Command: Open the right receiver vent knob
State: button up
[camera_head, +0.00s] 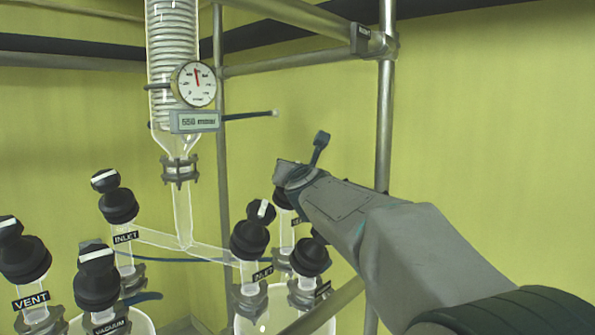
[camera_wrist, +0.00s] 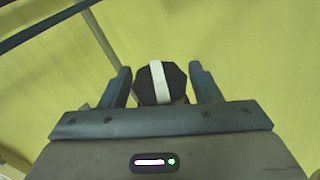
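In the wrist view a black knob (camera_wrist: 176,86) with a white stripe sits between the two fingers of my gripper (camera_wrist: 160,67). The stripe runs nearly upright in that picture. The fingers are open on either side of the knob, with a narrow gap showing at each side. In the head view my gripper (camera_head: 304,161) is over the back knob of the right group (camera_head: 283,201). It hides most of that knob and part of its label, so the knob's top and stripe do not show there.
Right inlet knob (camera_head: 249,238) and another black knob (camera_head: 310,257) stand close in front of my gripper. The left vent (camera_head: 25,258), vacuum (camera_head: 97,281) and inlet (camera_head: 118,206) knobs are farther left. A glass condenser (camera_head: 172,40) and metal frame post (camera_head: 385,110) rise nearby.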

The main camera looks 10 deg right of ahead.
jog(key=c, duration=0.6)
jog(key=n+y+b, duration=0.1)
jog(key=b, duration=0.2)
jog(key=shift+f+b, duration=0.3)
